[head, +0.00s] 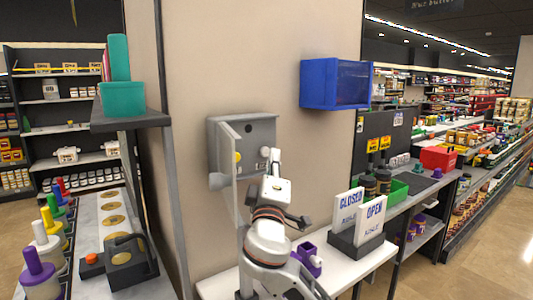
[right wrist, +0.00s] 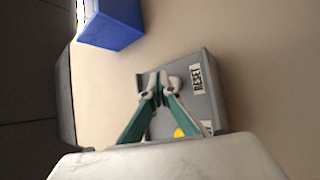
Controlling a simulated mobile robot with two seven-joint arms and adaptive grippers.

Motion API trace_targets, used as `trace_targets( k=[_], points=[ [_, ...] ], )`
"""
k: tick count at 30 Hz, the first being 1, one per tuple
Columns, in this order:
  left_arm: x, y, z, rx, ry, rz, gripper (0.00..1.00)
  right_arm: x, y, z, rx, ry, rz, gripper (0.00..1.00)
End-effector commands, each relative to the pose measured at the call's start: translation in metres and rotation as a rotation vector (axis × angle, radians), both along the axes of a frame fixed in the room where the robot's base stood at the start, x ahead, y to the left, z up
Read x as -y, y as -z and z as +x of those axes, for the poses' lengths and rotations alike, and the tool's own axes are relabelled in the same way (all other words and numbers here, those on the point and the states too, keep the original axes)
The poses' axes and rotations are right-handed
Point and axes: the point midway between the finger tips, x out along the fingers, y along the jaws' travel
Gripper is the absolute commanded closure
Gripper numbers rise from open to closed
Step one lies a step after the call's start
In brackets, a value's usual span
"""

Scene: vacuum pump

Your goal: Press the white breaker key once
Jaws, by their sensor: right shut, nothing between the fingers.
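Inside are a yellow key (head: 237,157) and a white key (head: 264,151). In the right wrist view the white key (right wrist: 175,82) is beside the fingertips, near a RESET label (right wrist: 198,80), and the yellow key (right wrist: 178,133) is partly hidden behind a finger. My right gripper (head: 275,154) is shut and empty, its tips (right wrist: 158,82) in front of the box. I cannot tell whether they touch the white key. My left gripper is not in view.
A blue bin (head: 318,84) hangs on the wall to the right of the box. A white table (head: 376,256) below holds a sign stand (head: 357,246) and a purple holder (head: 306,259). A shelf with a teal box (head: 123,99) juts out at left.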

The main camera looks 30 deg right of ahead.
Motion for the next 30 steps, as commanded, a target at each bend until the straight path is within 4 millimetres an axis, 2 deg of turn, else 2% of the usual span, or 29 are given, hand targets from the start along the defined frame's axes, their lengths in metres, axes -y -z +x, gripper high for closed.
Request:
trace_targets(
  k=[30],
  points=[
    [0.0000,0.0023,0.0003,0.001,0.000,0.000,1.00,-0.0007,-0.0001,0.0098,0.000,0.000,0.000,1.00]
  ],
)
